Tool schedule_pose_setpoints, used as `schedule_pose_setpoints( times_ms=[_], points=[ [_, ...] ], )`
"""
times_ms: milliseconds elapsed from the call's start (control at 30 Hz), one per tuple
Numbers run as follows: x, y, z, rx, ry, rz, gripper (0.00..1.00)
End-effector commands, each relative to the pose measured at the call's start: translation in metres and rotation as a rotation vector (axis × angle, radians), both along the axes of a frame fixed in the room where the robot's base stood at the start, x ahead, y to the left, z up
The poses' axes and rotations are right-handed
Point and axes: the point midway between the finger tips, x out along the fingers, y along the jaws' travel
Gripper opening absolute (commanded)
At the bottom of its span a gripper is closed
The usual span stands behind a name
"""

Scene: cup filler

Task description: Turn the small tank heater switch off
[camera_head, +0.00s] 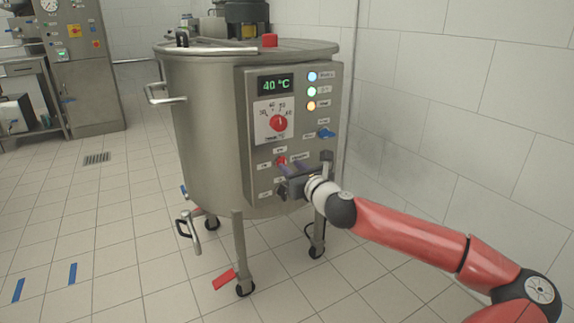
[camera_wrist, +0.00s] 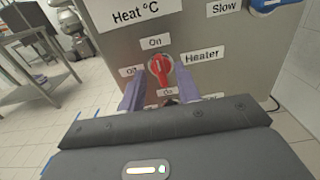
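The heater switch is a small red knob (camera_wrist: 161,68) on the tank's steel control panel, between the labels On above, Off at left and Heater at right. It shows a pale mark near its top, and its red body extends downward. In the head view the same red knob (camera_head: 281,160) is partly visible just beyond my gripper. My gripper (camera_wrist: 161,75) is open, with one purple finger on each side of the knob and gaps between. Contact cannot be told. The steel tank (camera_head: 205,130) stands upright on wheeled legs.
The panel (camera_head: 256,165) also carries a 40 °C display (camera_head: 276,84), a red temperature dial (camera_head: 278,123), lit lamps and a blue switch (camera_head: 326,134). Another label and control below the heater knob are mostly hidden by my gripper. A tiled wall (camera_head: 470,110) stands close at right.

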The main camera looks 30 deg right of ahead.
Motion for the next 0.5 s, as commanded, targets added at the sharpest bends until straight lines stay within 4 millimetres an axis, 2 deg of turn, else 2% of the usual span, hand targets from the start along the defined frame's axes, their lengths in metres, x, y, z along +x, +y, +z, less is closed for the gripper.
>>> schedule_pose_setpoints(
  times_ms=[100,200,500],
  points=[
    [0.018,0.001,0.0,-0.001,0.0,0.002,0.33],
    [0.027,0.001,0.0,-0.002,0.0,0.002,0.33],
    [0.032,0.001,0.0,-0.004,0.0,0.002,0.33]
  ],
)
